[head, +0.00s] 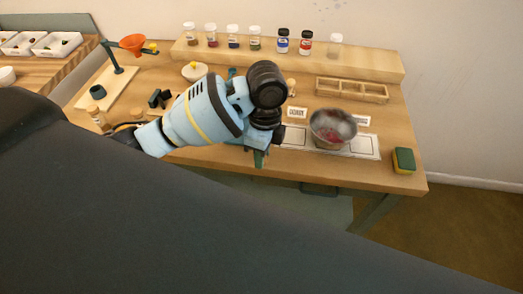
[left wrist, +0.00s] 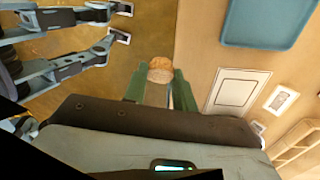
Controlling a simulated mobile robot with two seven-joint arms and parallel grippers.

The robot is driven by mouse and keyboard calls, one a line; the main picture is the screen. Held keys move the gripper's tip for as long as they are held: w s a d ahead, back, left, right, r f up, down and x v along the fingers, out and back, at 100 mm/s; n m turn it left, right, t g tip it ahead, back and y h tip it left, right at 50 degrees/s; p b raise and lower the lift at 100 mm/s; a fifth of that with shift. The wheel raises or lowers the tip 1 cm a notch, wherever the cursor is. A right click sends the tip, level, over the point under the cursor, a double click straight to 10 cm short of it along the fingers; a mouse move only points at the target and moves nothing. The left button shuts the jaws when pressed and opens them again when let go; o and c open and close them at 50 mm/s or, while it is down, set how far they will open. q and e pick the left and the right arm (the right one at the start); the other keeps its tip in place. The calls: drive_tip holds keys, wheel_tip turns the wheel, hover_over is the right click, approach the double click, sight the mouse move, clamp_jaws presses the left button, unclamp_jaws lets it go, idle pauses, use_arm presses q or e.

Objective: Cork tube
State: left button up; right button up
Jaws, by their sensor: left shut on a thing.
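My left gripper (head: 259,157) is over the front edge of the wooden table, left of the metal bowl, with its fingers pointing down. In the left wrist view, its green fingers (left wrist: 160,88) are shut on a round brown cork (left wrist: 160,70), which shows at the fingertips. A strip of something pale shows between the fingers behind the cork; I cannot tell whether it is a tube. In the head view, the wrist hides what is held. A small tan piece (head: 291,86) stands on the table behind the gripper. My right gripper is in neither view.
A metal bowl (head: 320,130) with red contents stands on a pale mat (head: 364,146). Behind it is a wooden rack (head: 352,90). Several jars (head: 283,41) line the back shelf. A sponge (head: 403,160) lies at right. An orange funnel (head: 132,43) is on a stand at left.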

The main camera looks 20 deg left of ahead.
use_arm(q)
drive_tip(key=n, duration=0.1)
drive_tip(key=a+r+n, duration=0.1)
drive_tip(key=n, duration=0.2)
drive_tip(key=shift+s+a+r, duration=0.1)
drive_tip(key=shift+a+r, duration=0.15)
drive_tip(key=shift+a, duration=0.05)
drive_tip(key=a+r+n, duration=0.1)
drive_tip(key=n, duration=0.3)
drive_tip(key=s+a+r+n, duration=0.1)
drive_tip(key=r+n, duration=0.1)
drive_tip(key=n, duration=0.3)
drive_tip(key=a+r+n+t+h, duration=0.1)
drive_tip(key=n, duration=0.3)
drive_tip(key=shift+s+a+r+n, duration=0.2)
drive_tip(key=shift+s+a+n, duration=0.05)
drive_tip(key=shift+a+n, duration=0.1)
